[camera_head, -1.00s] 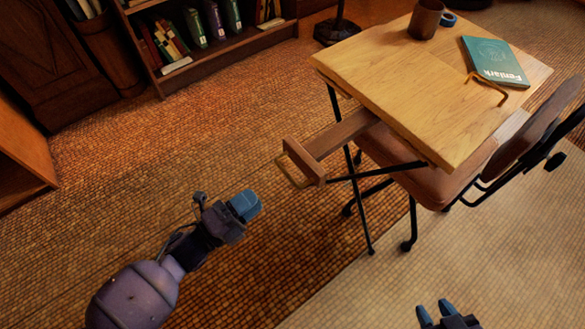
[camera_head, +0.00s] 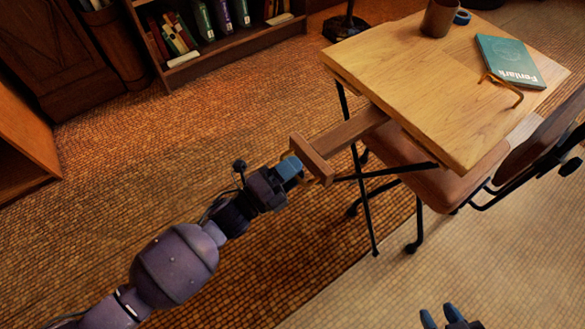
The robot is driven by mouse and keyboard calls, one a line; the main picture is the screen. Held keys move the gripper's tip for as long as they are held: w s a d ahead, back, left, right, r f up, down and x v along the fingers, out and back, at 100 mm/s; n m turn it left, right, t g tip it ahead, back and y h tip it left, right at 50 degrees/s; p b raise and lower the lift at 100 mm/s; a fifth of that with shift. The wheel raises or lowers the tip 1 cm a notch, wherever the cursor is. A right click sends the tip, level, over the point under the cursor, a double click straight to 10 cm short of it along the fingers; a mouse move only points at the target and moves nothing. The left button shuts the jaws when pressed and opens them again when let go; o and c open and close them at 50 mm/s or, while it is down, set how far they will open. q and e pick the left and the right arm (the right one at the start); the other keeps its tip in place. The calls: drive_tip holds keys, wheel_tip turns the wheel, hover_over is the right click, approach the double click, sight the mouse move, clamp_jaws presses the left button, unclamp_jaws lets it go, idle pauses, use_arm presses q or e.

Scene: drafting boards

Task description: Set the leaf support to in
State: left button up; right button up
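The leaf support (camera_head: 345,138) is a wooden bar with a crosspiece (camera_head: 311,159) at its outer end. It sticks out to the left from under the top of the drafting table (camera_head: 430,85). My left gripper (camera_head: 291,168) is at the outer face of the crosspiece, its blue fingertips touching it or very close. The thin metal pull on that face is mostly hidden by the gripper. The fingers overlap from this angle, so I cannot tell whether they are shut on the pull. My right gripper (camera_head: 441,315) is at the bottom edge, fingers apart and empty.
A chair (camera_head: 440,185) stands under and beside the table, near its thin black legs. A brown mug (camera_head: 438,18), a blue tape roll (camera_head: 462,17) and a green book (camera_head: 510,62) lie on the tabletop. A bookcase (camera_head: 205,55) stands behind. The floor at left is clear.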

sight(365, 125)
use_arm(q)
clamp_jaws()
drive_tip(key=shift+d, duration=0.1)
